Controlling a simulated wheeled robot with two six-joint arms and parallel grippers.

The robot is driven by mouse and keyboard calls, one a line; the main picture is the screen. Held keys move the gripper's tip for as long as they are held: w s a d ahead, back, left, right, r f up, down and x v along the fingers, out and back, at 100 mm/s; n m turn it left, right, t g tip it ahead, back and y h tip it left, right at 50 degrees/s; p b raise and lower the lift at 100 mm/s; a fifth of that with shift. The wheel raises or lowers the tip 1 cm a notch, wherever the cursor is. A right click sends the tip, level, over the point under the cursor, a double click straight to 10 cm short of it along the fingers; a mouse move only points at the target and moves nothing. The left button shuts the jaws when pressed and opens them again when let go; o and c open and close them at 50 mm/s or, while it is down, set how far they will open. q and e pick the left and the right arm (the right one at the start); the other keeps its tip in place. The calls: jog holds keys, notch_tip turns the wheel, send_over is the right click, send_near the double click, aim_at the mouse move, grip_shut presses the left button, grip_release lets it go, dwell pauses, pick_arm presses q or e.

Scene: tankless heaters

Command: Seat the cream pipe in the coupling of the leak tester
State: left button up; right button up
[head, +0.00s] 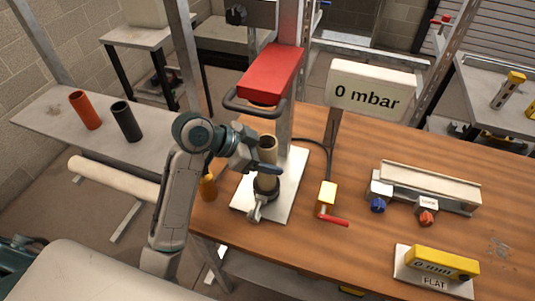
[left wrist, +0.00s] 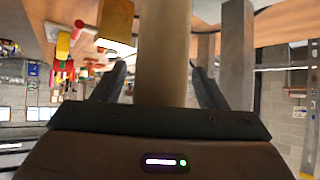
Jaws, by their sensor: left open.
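The cream pipe (head: 268,146) stands upright at the leak tester, with its open top showing. Its lower end is at the dark coupling (head: 266,184) on the tester's white base plate (head: 290,180); how deep it sits is hidden by my gripper. The tester's red head (head: 270,72) with a dark bar handle is above the pipe, apart from it. My left gripper (head: 266,168) is open, its fingers around the pipe. In the left wrist view the pipe (left wrist: 163,50) runs between the two spread fingers, with gaps on both sides. My right gripper is not in view.
A sign (head: 370,92) reads 0 mbar. A yellow valve box (head: 327,194) with a red lever, a rail with blue and red knobs (head: 426,216) and a yellow gauge (head: 442,262) stand to the right. Orange (head: 86,111) and black (head: 126,121) pipes stand on the grey bench.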

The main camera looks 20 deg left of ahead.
pick_arm(q)
jog(key=shift+a+r, duration=0.1)
jog(key=shift+r, duration=0.05)
jog(key=shift+s+a+r, duration=0.15)
jog(key=shift+a+r, duration=0.05)
jog(key=shift+a, duration=0.05)
jog(key=b+v, duration=0.1)
jog(key=v, duration=1)
jog(key=shift+b, duration=0.4)
jog(key=shift+r, duration=0.1)
jog(key=shift+a, duration=0.1)
